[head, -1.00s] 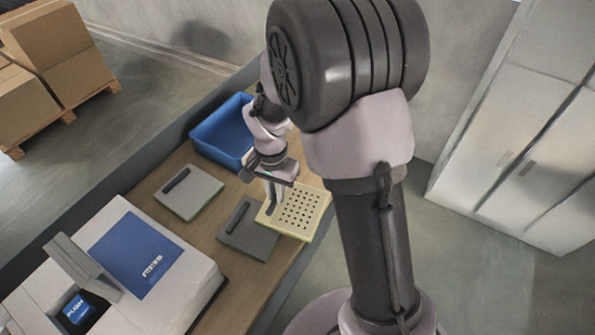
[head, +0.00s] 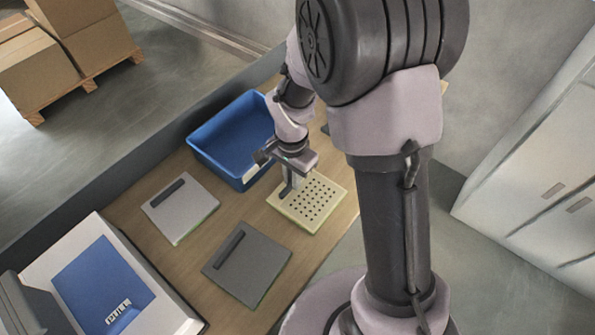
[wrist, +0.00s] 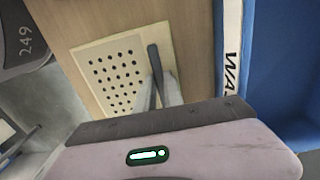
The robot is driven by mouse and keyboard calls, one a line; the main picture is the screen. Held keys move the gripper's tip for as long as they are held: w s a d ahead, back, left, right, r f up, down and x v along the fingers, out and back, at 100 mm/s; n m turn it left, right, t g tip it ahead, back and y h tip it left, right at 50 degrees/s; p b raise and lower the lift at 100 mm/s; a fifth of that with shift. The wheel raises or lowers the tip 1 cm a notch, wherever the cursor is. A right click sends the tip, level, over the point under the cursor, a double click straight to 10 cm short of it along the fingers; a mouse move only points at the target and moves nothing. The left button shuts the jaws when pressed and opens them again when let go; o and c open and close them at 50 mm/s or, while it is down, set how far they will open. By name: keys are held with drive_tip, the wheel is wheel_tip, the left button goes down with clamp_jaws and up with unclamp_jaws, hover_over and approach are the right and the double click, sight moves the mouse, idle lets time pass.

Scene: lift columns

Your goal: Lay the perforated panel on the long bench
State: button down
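The perforated panel (head: 322,205) is a cream square plate with rows of dark holes, over the right part of the wooden long bench (head: 218,235). It shows again in the wrist view (wrist: 117,75). My gripper (head: 288,187) is at the panel's left side, its fingers (wrist: 160,92) closed around the dark bar handle. The panel looks flat and level with the bench top, but I cannot tell whether it touches the wood or hangs just above it. Part of the handle is hidden by the fingers.
A blue bin (head: 213,160) stands just behind the panel, close to my gripper. A light grey panel (head: 182,212) and a dark grey panel (head: 262,268), both with bar handles, lie on the bench. A white-and-blue machine (head: 105,285) is at the lower left. Bare wood separates the panels.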

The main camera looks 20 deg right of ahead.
drive_tip(key=shift+s, duration=0.1)
drive_tip(key=shift+f, duration=0.25)
drive_tip(key=c, duration=1.5)
unclamp_jaws()
drive_tip(key=shift+r, duration=0.1)
drive_tip(key=shift+o, duration=0.2)
drive_tip(key=shift+r, duration=0.1)
